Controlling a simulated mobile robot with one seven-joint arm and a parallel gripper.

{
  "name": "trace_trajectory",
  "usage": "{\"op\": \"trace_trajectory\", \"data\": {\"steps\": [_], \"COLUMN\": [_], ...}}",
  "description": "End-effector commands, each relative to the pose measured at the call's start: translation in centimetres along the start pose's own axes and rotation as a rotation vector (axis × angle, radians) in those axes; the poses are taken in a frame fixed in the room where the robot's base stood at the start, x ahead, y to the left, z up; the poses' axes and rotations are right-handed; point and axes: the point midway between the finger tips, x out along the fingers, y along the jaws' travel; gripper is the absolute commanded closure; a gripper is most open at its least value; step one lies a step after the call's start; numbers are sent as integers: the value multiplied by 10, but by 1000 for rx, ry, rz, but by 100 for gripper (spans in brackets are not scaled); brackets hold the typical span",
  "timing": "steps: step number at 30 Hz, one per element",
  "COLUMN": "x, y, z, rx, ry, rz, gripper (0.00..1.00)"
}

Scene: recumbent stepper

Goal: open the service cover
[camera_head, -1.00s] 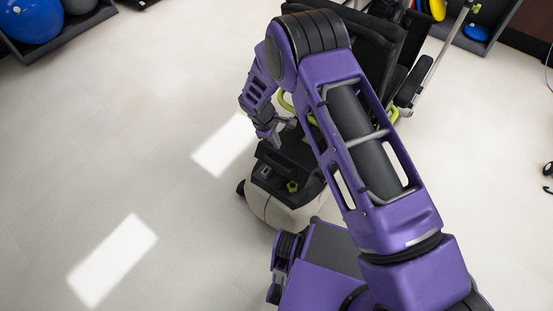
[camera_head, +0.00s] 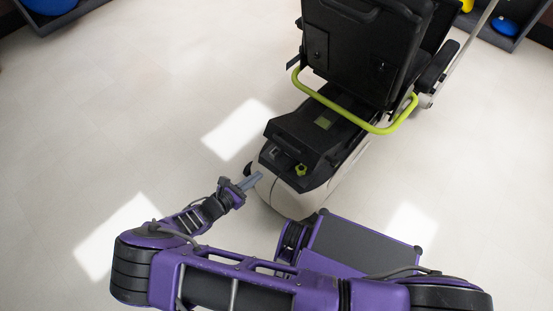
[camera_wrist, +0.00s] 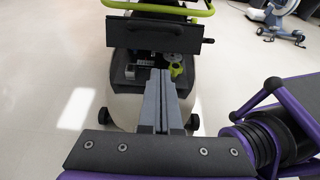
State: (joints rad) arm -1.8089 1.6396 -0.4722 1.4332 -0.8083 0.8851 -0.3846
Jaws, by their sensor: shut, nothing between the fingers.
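The recumbent stepper stands in the middle of the head view. At its near end is an open bay with a green knob (camera_head: 301,169) and small parts in it; the knob also shows in the wrist view (camera_wrist: 176,69). A flat black panel (camera_wrist: 155,36), which looks like the service cover, stands raised behind the bay in the wrist view. My gripper (camera_head: 259,178) is shut and empty, beside the near end of the pale housing (camera_head: 287,198). In the wrist view its fingers (camera_wrist: 160,73) point toward the bay and hide part of it. It appears clear of the panel.
The black seat (camera_head: 355,60) and a yellow-green rail (camera_head: 345,117) rise behind the bay. Dark racks with balls stand along the far edges. The pale floor (camera_head: 110,120) to the left is clear. Another exercise machine (camera_wrist: 283,18) is at the far right in the wrist view.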

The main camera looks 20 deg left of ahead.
Motion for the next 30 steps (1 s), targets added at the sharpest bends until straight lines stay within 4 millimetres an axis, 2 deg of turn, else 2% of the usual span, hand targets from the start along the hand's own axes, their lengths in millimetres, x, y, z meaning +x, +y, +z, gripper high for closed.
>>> {"op": "trace_trajectory", "data": {"steps": [5,17,18,22,30], "x": [20,103,106,118,127], "y": [0,-1,0,0,0], "z": [0,-1,7,19,28], "rx": [-1,0,2,1,1], "ry": [-4,-1,0,1,2], "rz": [-1,-2,-2,-1,0], "gripper": [100,100,100,100,100]}}
